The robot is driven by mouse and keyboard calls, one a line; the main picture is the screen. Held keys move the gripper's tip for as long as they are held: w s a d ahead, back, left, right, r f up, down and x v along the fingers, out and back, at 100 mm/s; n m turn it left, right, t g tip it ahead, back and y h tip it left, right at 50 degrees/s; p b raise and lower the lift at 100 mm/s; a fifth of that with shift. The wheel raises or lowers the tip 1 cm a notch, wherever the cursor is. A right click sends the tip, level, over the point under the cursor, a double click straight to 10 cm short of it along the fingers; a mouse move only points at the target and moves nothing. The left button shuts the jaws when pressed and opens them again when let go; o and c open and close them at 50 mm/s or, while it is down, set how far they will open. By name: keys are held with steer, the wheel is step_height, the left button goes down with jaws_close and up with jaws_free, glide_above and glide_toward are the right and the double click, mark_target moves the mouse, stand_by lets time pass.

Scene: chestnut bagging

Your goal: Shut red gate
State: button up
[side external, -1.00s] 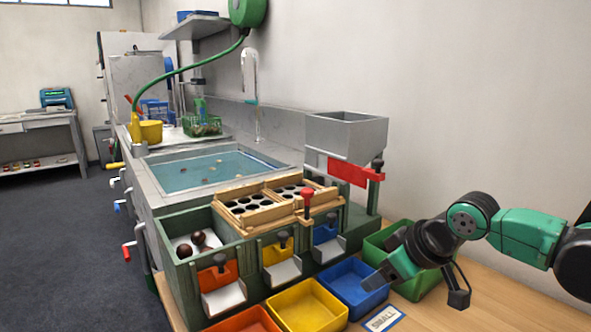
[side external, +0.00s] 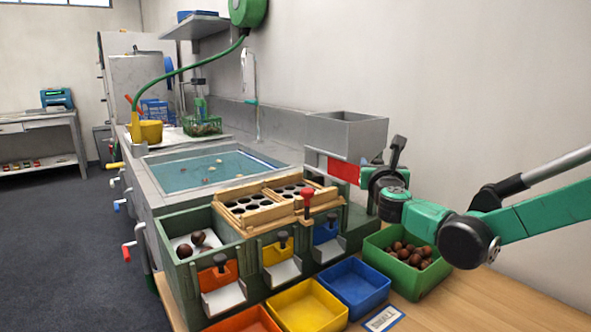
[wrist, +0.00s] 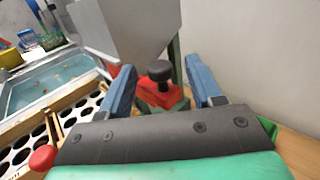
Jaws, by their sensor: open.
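The red gate (side external: 343,172) is a flat red plate under the grey hopper (side external: 345,135). Its right part and black knob are hidden behind my gripper in the side view. In the wrist view the red gate (wrist: 150,97) and its upright black knob (wrist: 159,71) lie between my two blue fingers. My gripper (wrist: 160,70) is open, one finger on each side of the knob, with a visible gap to each. In the side view my gripper (side external: 378,180) is at the hopper's right side. Its fingertips are not clear there.
A green bin (side external: 410,285) with several chestnuts stands below my gripper. Blue (side external: 354,288) and yellow (side external: 306,307) bins stand left of it. A red knob (side external: 307,194) rises from the wooden sorting frame (side external: 262,222). The wall is close behind the hopper.

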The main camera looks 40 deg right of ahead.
steer(key=shift+x, duration=1.5)
jaws_close()
